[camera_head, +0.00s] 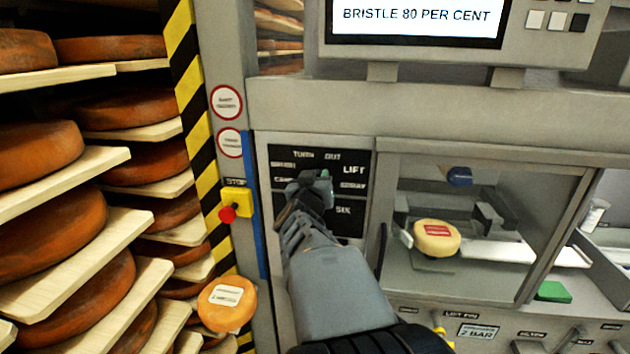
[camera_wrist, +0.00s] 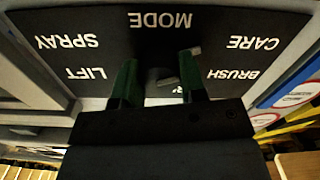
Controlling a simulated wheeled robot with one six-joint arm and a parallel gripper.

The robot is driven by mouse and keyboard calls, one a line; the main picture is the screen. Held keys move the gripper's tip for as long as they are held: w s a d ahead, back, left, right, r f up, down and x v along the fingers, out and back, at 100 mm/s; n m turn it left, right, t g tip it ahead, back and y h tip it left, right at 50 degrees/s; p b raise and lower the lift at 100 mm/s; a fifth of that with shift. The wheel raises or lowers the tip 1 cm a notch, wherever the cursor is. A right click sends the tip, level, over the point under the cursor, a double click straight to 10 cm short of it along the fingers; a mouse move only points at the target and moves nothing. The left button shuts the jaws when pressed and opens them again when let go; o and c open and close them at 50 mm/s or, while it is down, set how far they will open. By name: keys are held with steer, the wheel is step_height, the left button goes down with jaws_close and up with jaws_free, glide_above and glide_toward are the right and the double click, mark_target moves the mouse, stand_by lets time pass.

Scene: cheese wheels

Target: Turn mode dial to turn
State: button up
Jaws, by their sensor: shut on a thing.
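The black mode panel (camera_head: 356,166) is on the machine front, with the words TURN, OUT, LIFT and SPRAY readable on it. In the wrist view the panel (camera_wrist: 165,42) is upside down, with MODE, SPRAY, LIFT, CARE and BRUSH showing. My gripper (camera_head: 312,186) is at the panel's middle. In the wrist view my gripper's (camera_wrist: 160,82) two green-edged fingers stand on either side of the dark mode dial (camera_wrist: 160,76) and are shut on it. The dial is mostly hidden, and I cannot tell which word it points to.
A red stop button (camera_head: 227,213) on a yellow box is left of the panel. A cheese wheel (camera_head: 436,238) is behind a clear door at right. Another labelled cheese wheel (camera_head: 227,304) is at lower left, near loaded shelves. The screen (camera_head: 416,18) reads BRISTLE 80 PER CENT.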

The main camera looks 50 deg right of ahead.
steer(key=shift+a, duration=0.1)
steer(key=shift+c, duration=0.4)
steer(key=shift+f+m+b, duration=0.15)
steer(key=shift+m+b, duration=0.8)
steer(key=shift+m, duration=0.65)
steer(key=m+b, duration=0.2)
steer(key=m, duration=0.3)
steer(key=shift+s+m, duration=0.1)
steer(key=shift+m, duration=0.2)
steer(key=m+b, duration=0.2)
steer(key=m, duration=0.2)
steer(key=shift+m+b, duration=1.1)
steer(key=shift+m, duration=1.3)
